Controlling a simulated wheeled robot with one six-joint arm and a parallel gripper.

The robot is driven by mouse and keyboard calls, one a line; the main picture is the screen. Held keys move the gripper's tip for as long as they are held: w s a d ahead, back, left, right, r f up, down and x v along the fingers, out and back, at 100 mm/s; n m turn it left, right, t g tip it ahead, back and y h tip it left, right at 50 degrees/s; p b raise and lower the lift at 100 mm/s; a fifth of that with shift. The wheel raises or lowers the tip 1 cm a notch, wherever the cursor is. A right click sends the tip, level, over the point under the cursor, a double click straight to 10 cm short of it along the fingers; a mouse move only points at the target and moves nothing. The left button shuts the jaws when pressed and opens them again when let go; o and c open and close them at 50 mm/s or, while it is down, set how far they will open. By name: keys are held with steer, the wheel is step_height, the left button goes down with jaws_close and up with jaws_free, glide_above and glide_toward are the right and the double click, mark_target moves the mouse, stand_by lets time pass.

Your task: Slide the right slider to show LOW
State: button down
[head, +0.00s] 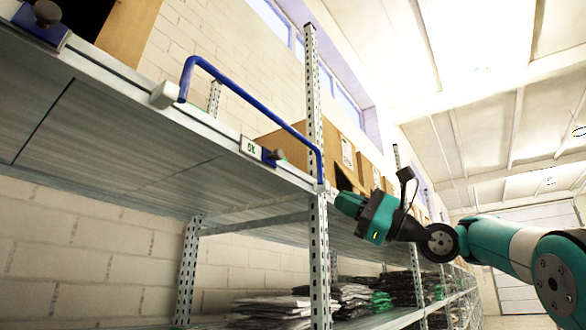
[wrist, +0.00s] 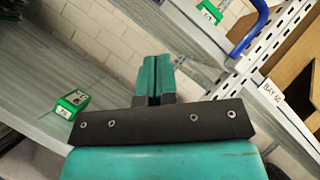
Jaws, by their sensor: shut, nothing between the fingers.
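The right slider (head: 270,157) is a blue piece with a dark knob on the shelf's front edge. Beside it on the left a white plate (head: 251,147) shows green lettering that looks like OK. My gripper (head: 340,200) is teal and shut, with nothing held. It is just right of the perforated upright (head: 318,235), lower and to the right of the slider, and apart from it. In the wrist view my gripper's fingers (wrist: 153,68) are together. I cannot make out the slider's knob for certain in the wrist view.
A blue bar (head: 250,106) spans the shelf edge up to the upright; it also shows in the wrist view (wrist: 252,30). Another knob on a blue plate (head: 42,24) is at upper left. Boxes (head: 345,155) stand behind the upright. A green tag-like object (wrist: 72,103) shows at left.

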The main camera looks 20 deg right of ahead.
steer(key=p, duration=1.2)
glide_toward(272, 159)
steer(key=w+a+r, duration=0.2)
steer(key=w, duration=0.1)
steer(key=shift+a+r, duration=0.25)
steer(key=shift+r, duration=0.05)
steer(key=shift+s+a+r, duration=0.1)
steer(key=shift+a+r, duration=0.15)
steer(key=shift+a, duration=0.15)
